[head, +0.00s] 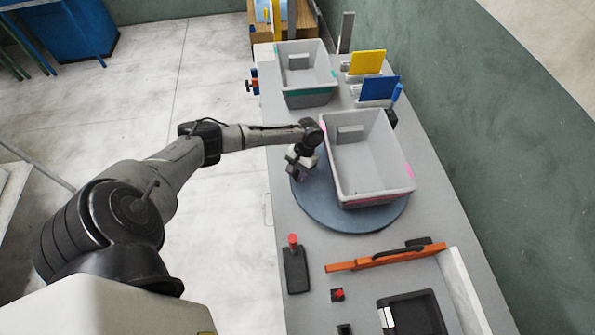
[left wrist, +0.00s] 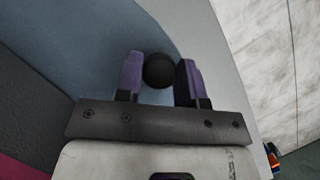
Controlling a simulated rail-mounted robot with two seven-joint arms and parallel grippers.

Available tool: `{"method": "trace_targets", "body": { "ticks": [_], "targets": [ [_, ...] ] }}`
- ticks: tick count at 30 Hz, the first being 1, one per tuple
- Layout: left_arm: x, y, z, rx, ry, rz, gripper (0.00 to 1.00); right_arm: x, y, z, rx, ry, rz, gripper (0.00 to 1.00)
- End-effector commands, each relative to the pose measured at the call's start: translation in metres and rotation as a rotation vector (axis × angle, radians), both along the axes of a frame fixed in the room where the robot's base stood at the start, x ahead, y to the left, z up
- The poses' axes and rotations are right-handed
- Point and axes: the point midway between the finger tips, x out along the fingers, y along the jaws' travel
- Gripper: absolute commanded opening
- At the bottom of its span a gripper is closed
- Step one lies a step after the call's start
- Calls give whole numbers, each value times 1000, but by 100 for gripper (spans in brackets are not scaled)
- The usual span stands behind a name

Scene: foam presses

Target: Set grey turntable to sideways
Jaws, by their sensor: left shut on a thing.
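The grey turntable (head: 318,208) is a round blue-grey disc on the table in the head view. It fills much of the left wrist view (left wrist: 95,45). A grey bin (head: 372,188) with pink tabs stands on it, its long side running roughly along the table, slightly tilted. My left gripper (head: 302,171) is low at the disc's left edge, beside the bin. In the left wrist view its purple fingers (left wrist: 160,72) are shut on a round black knob (left wrist: 158,69) near the disc's rim. The knob is hidden in the head view. My right gripper is not in view.
A second grey bin (head: 306,97) with teal tabs stands behind. Yellow (head: 367,62) and blue (head: 379,88) panels stand at the back right. In front lie an orange bar (head: 385,257), a red-knobbed lever (head: 295,266) and a black tray (head: 415,315). A green wall is at right.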

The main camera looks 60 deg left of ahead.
Motion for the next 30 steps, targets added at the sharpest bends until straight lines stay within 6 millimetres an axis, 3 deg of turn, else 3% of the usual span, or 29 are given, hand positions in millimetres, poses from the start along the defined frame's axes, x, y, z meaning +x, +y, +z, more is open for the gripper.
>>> {"method": "trace_targets", "body": {
  "ticks": [6,14,30],
  "targets": [
    [0,0,0,0,0,0,0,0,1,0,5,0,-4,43],
    [-1,-2,2,0,0,12,0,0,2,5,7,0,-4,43],
    [-11,-44,7,-3,2,222,0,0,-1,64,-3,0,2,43]
  ]
}}
